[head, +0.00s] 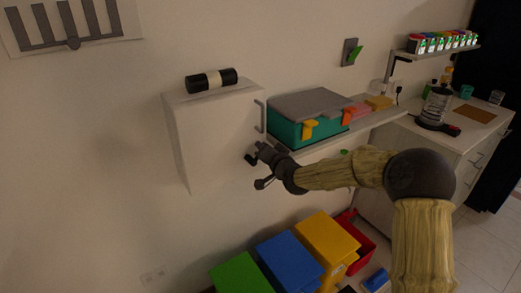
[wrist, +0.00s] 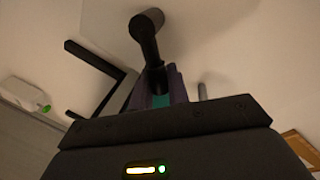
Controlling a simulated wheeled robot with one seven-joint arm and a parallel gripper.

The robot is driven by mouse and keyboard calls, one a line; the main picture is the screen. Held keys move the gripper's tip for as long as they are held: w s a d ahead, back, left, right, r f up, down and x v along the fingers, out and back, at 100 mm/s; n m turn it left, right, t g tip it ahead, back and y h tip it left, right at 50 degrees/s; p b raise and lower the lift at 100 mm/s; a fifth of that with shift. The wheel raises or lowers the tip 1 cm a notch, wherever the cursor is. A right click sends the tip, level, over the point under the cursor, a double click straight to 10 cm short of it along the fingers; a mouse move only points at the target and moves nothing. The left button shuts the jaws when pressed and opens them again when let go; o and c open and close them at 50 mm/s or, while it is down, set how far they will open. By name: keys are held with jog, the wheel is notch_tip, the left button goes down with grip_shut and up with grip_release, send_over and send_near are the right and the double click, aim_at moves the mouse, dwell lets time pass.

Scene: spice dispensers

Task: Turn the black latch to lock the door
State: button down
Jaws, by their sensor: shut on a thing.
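A white wall cabinet (head: 218,140) with a grey handle (head: 260,115) on its right side hangs in the head view. My gripper (head: 257,164) is at the cabinet's lower right edge. In the wrist view the black latch (wrist: 148,36) rises from between my gripper's fingers (wrist: 160,82), which are shut on it. The latch's lower part is hidden by the fingers. In the head view my gripper and the latch are small and dark, so the latch's exact angle cannot be told.
A black-and-white roll (head: 212,80) lies on the cabinet top. A teal box with a grey lid (head: 302,104) stands on the shelf close to the right of the cabinet. Green, blue and yellow bins (head: 290,258) stand below. Open air lies below the cabinet.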

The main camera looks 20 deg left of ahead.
jog(key=shift+w+d+f+m+g+y+b, duration=0.3)
jog(key=shift+f+m, duration=0.45)
jog(key=shift+m, duration=0.6)
jog(key=shift+w+d+f+m+g+y+b, duration=0.15)
jog(key=shift+f+m+g+b, duration=0.45)
jog(key=shift+m, duration=0.7)
jog(key=shift+w+d+f+m+g+y+b, duration=0.15)
jog(key=shift+w+d+f+m+g+y, duration=0.1)
jog(key=shift+f+m, duration=0.85)
jog(key=shift+r+m, duration=0.2)
jog(key=shift+m, duration=0.05)
jog(key=c, duration=1.4)
grip_release()
jog(key=shift+a, duration=0.1)
jog(key=shift+s, duration=0.1)
